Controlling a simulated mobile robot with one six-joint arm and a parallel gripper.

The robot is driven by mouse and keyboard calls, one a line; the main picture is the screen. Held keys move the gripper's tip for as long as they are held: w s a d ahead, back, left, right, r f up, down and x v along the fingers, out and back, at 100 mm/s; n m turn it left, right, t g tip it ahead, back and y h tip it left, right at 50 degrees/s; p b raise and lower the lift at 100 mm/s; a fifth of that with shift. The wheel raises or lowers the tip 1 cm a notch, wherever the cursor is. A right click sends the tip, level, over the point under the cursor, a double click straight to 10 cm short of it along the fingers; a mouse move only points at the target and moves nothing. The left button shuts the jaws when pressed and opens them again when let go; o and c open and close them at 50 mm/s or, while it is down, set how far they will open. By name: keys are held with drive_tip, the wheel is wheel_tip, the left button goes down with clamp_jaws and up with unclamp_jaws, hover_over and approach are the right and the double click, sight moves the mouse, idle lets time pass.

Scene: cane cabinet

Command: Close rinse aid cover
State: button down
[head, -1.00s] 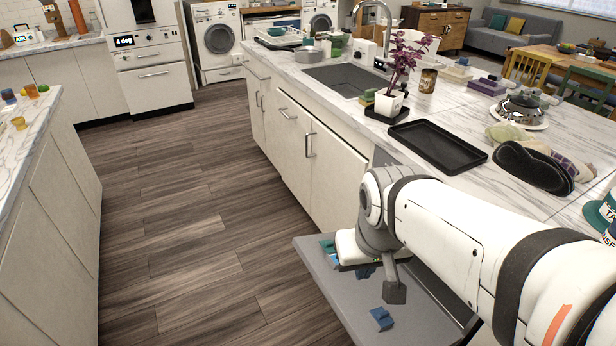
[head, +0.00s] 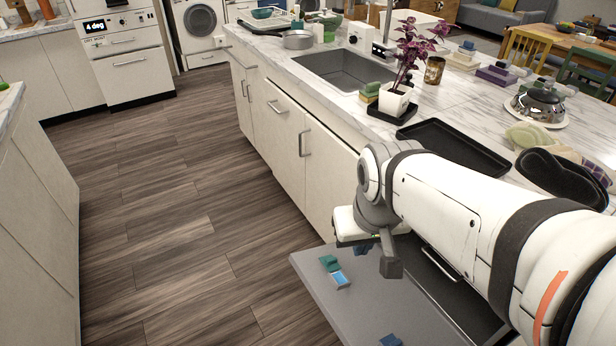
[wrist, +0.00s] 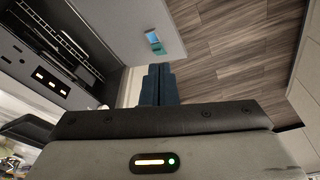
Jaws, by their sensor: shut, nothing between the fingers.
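The lowered dishwasher door (head: 325,300) is open below the counter. A teal flap (head: 328,263) stands on it beside a small pale-blue compartment (head: 340,279). They also show in the wrist view, the teal flap (wrist: 158,48) nearer the fingers and the pale-blue compartment (wrist: 152,36) beyond it. Another blue piece (head: 390,341) lies nearer the bottom edge of the head view. I cannot tell for certain which piece is the rinse aid cover. My gripper (wrist: 160,66) is shut and empty, with dark blue fingers pointing toward the teal flap and apart from it.
The dishwasher's dark interior with racks (wrist: 55,45) is at the left of the wrist view. The counter (head: 440,105) above holds a sink, a potted plant (head: 400,75) and a black tray (head: 452,146). The wooden floor (head: 170,230) left of the door is clear.

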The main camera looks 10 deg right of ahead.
drive_tip(key=shift+w, duration=0.1)
drive_tip(key=n+g+h+b, duration=0.1)
drive_tip(key=n+g+b, duration=0.35)
drive_tip(key=b, duration=0.65)
hover_over(327, 257)
drive_tip(key=w+a, duration=0.2)
drive_tip(key=w, duration=0.4)
wheel_tip(327, 257, down, 32)
drive_tip(key=shift+g, duration=0.35)
drive_tip(key=b+x, duration=0.1)
drive_tip(key=x, duration=0.9)
drive_tip(key=shift+a+f, duration=0.1)
drive_tip(key=shift+a, duration=0.05)
drive_tip(key=s, duration=0.1)
drive_tip(key=s+d, duration=0.1)
drive_tip(key=s, duration=0.1)
drive_tip(key=shift+d+r, duration=0.1)
drive_tip(key=shift+r, duration=0.1)
drive_tip(key=shift+s+d+f, duration=0.1)
drive_tip(key=shift+s+d, duration=0.05)
drive_tip(key=shift+s, duration=0.15)
